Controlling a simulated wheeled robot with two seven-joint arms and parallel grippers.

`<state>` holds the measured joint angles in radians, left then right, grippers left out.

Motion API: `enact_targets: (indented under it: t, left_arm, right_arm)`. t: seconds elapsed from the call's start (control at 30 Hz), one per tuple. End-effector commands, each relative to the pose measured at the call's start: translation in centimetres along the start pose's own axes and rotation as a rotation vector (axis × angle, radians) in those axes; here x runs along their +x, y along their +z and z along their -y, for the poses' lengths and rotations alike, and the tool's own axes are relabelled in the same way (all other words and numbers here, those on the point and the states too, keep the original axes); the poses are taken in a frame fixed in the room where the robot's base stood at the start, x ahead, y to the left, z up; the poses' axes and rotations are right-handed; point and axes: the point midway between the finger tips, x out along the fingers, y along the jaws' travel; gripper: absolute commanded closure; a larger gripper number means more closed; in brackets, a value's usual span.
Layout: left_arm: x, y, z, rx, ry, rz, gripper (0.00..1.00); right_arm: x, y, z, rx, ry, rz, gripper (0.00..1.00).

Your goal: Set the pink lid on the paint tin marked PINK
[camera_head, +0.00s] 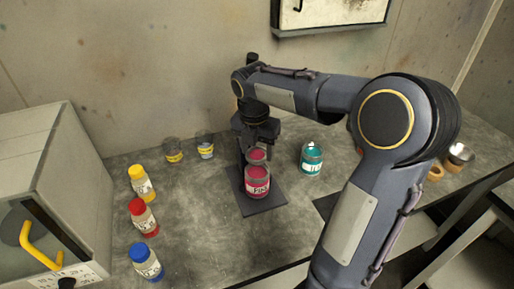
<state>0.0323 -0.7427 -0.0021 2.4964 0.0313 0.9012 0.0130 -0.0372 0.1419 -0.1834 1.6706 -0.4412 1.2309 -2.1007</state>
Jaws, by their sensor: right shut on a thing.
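The paint tin marked PINK (257,189) stands upright on a dark mat (272,203) near the middle of the table. Pink shows at its top. My right gripper (257,146) points down just above and behind this tin. It is shut on the pink lid (257,155), which shows between its fingers over the tin's back edge. I cannot tell whether the lid touches the tin. My left gripper is out of view.
A teal tin (311,160) stands right of the mat. Two small jars (173,150) (205,145) stand at the back. Table between bottles and mat is clear.

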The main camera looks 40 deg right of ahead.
Motion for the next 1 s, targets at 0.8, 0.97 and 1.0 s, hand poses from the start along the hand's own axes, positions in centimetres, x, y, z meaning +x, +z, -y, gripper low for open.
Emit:
enact_targets:
  t: [0.8,0.97,1.0]
  left_arm:
    - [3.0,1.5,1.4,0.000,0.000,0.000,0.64]
    - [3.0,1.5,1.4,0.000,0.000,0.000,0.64]
    - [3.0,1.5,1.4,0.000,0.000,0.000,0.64]
  right_arm:
    - [5.2,-0.6,0.0,0.000,0.000,0.000,0.67]
    - [5.2,-0.6,0.0,0.000,-0.001,-0.001,0.67]
    - [5.2,-0.6,0.0,0.000,-0.001,-0.001,0.67]
